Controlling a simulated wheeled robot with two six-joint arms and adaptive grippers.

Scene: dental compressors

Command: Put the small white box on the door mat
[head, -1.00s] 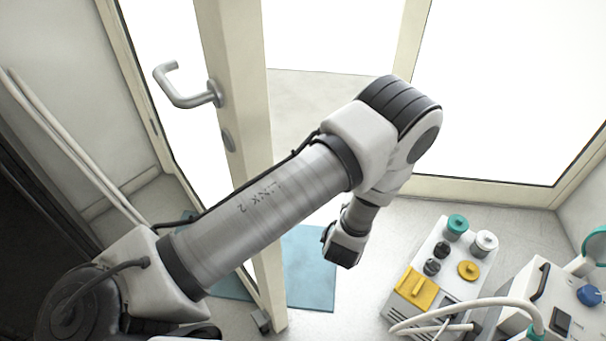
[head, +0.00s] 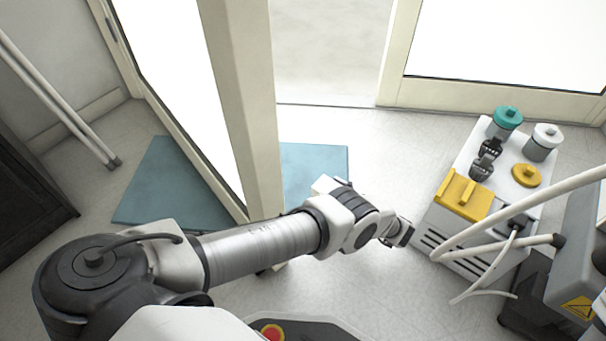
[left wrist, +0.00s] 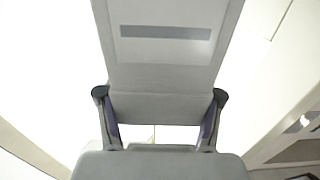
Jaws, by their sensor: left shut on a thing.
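The blue door mat (head: 165,185) lies on the floor in the head view. The glass door's edge hides its middle, and another part shows right of the door. In the left wrist view a pale grey-white box (left wrist: 165,72) with a darker stripe stands between the fingers of my left gripper (left wrist: 160,97), which is shut on it. In the head view my arm hides most of the gripper. A white corner (head: 325,186) shows just beyond my elbow at the mat's right part. It looks like the box, but I cannot tell its height above the mat. My right gripper is not in view.
The glass door's cream frame (head: 243,110) stands across the mat. A dental compressor (head: 472,222) with coloured caps is at right, with pale hoses (head: 500,220) near it. White rods (head: 60,100) stand at left. The floor between mat and compressor is clear.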

